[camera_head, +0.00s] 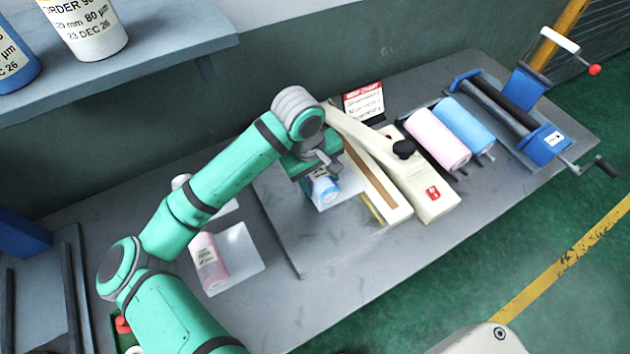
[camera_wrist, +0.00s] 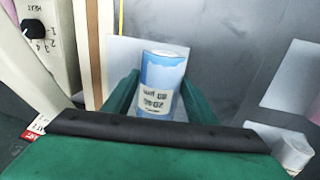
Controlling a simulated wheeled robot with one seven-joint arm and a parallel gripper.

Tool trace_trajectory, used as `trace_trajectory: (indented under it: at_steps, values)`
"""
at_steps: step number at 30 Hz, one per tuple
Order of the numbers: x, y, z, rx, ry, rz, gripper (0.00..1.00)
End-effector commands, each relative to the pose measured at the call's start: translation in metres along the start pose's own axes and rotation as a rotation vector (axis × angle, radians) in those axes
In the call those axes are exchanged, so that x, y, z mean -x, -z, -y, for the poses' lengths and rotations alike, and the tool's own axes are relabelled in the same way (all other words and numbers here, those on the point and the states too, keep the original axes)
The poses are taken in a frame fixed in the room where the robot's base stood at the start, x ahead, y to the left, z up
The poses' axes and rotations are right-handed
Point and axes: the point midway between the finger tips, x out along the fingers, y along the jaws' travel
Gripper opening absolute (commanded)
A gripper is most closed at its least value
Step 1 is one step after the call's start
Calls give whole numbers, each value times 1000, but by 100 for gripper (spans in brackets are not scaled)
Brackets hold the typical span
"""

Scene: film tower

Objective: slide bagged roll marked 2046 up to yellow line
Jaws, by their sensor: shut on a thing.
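The bagged roll (camera_head: 325,190) is blue with a white label and lies on a pale, clear bag (camera_head: 348,188) on the raised grey board. In the wrist view the roll (camera_wrist: 163,72) shows a label that reads 2046 upside down. My gripper (camera_head: 318,180) is shut on this roll, with a green finger on each side in the wrist view (camera_wrist: 158,98). The yellow line (camera_head: 371,207) runs along the near side of the cream heat sealer (camera_head: 437,194). It also shows in the wrist view (camera_wrist: 121,18), beyond the bag's edge. My gripper hides part of the roll.
The sealer's raised arm (camera_head: 365,138) is close beside my gripper. A bagged pink roll (camera_head: 208,262) and a white roll (camera_head: 180,182) lie to the left. Pink (camera_head: 437,138) and blue rolls (camera_head: 464,124) sit right of the sealer. The board's front is clear.

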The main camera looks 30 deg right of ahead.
Motion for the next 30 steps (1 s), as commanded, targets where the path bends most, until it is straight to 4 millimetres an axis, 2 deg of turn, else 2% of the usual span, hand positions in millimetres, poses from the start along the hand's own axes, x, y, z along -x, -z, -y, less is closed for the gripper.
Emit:
trace_trajectory:
  at_steps: [30]
  values:
    - [-9, 0, -48, 0, 0, -1, 21]
